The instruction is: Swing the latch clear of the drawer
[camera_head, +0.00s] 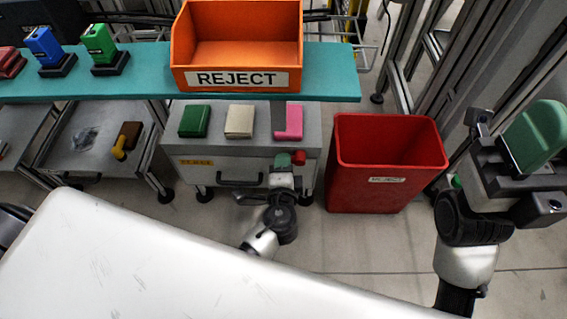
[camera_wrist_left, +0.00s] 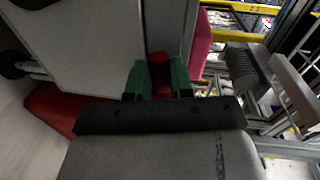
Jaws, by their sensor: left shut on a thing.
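The drawer (camera_head: 215,176) is the grey front of a low cabinet, with a dark bar handle (camera_head: 240,182) and an orange label. A red latch (camera_head: 299,158) is at the upper right of the drawer front. My left gripper (camera_head: 284,160) is at it, in front of the cabinet. In the left wrist view, its green fingertips (camera_wrist_left: 160,78) are shut on the red latch (camera_wrist_left: 159,66), one on each side. Most of the latch is hidden by the fingers, so its angle cannot be told. My right gripper (camera_head: 530,145) is raised at the far right, away from the drawer.
Green, cream and pink blocks lie on the cabinet top (camera_head: 257,113). A teal shelf (camera_head: 335,85) above carries an orange REJECT bin (camera_head: 237,52). A red bin (camera_head: 385,180) stands close right of the cabinet. A white surface (camera_head: 130,255) fills the lower left foreground.

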